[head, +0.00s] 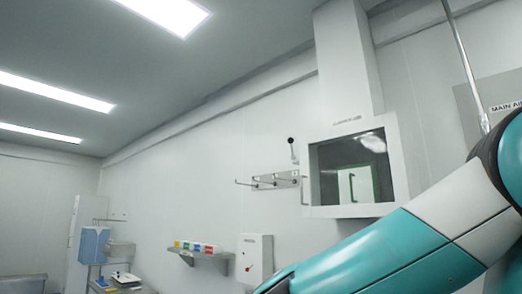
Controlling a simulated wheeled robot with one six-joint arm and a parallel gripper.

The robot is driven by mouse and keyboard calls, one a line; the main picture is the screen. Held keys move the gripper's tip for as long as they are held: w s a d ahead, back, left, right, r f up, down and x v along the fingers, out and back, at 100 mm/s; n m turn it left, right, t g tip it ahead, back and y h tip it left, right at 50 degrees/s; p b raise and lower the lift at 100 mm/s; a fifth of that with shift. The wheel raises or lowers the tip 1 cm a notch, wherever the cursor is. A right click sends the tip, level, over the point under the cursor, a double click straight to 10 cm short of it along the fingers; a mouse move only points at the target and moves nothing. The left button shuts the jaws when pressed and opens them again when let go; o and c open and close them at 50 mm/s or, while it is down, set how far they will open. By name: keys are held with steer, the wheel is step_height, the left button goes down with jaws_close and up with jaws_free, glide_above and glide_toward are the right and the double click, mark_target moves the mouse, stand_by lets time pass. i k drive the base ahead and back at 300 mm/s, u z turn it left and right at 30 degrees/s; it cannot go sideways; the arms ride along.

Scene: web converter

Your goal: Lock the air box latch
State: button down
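A grey panel or box (470,104) stands on the wall at the right edge, with a label (507,106) that seems to begin "MAIN AI". The frame edge and my arm cut off most of it, and no latch shows on the part in view. A thin grey pipe (462,50) runs down in front of it. My teal and white arm crosses the lower right and leaves the picture at the bottom. My gripper is out of view.
A windowed white cabinet (401,160) with a side handle hangs on the wall.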

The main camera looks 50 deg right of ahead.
mark_target(290, 140)
steer(key=u, duration=0.2)
steer(key=i, duration=2.9)
steer(key=z, duration=1.45)
steer(key=i, duration=0.8)
steer(key=z, duration=1.1)
steer(key=i, duration=0.2)
steer(key=z, duration=0.15)
